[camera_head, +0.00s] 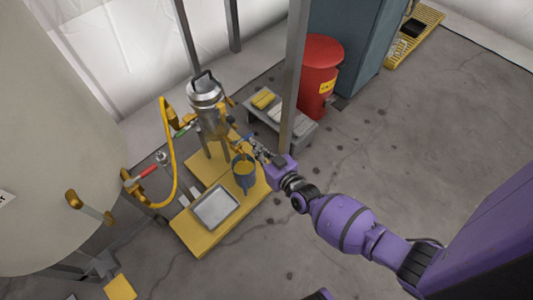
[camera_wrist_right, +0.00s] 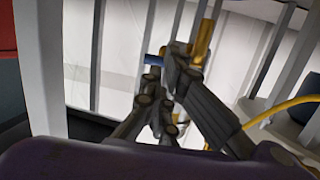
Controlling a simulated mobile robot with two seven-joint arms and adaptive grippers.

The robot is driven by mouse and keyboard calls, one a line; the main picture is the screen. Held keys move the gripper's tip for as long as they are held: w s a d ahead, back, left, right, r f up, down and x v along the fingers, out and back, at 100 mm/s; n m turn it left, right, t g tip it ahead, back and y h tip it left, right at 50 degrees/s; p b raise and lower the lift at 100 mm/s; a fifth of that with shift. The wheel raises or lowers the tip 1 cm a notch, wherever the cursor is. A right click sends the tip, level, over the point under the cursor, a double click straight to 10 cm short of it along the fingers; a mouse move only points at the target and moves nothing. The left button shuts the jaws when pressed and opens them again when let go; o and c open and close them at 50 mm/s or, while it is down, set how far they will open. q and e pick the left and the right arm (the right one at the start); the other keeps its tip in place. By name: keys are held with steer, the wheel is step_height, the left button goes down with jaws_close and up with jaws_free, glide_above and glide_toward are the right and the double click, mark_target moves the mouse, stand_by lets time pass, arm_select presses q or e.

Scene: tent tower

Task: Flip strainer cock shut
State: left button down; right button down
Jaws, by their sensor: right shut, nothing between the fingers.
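The strainer (camera_head: 207,98) is a shiny metal canister with a top handle, standing on legs over a yellow platform. My right gripper (camera_head: 254,147) reaches in from the right, low beside the strainer and just above a blue pot. In the right wrist view, the gripper (camera_wrist_right: 166,85) is shut with nothing between its fingers. A small blue lever (camera_wrist_right: 154,60), likely the cock's handle, sticks out sideways right at the fingertips. A brass fitting (camera_wrist_right: 203,42) stands behind them. Whether the fingers touch the lever I cannot tell. The cock is mostly hidden by the gripper in the head view.
The blue pot (camera_head: 244,171) and a metal tray (camera_head: 215,207) stand on the yellow platform (camera_head: 190,235). A grey post (camera_head: 294,75) rises close to my right wrist. A yellow hose (camera_head: 168,185) hangs left. A red drum (camera_head: 319,75) stands behind; floor at right is free.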

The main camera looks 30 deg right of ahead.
mark_target(244, 138)
steer(key=x, duration=0.2)
steer(key=shift+w+f+b, duration=0.1)
steer(key=shift+w+b, duration=0.3)
steer(key=shift+w, duration=0.9)
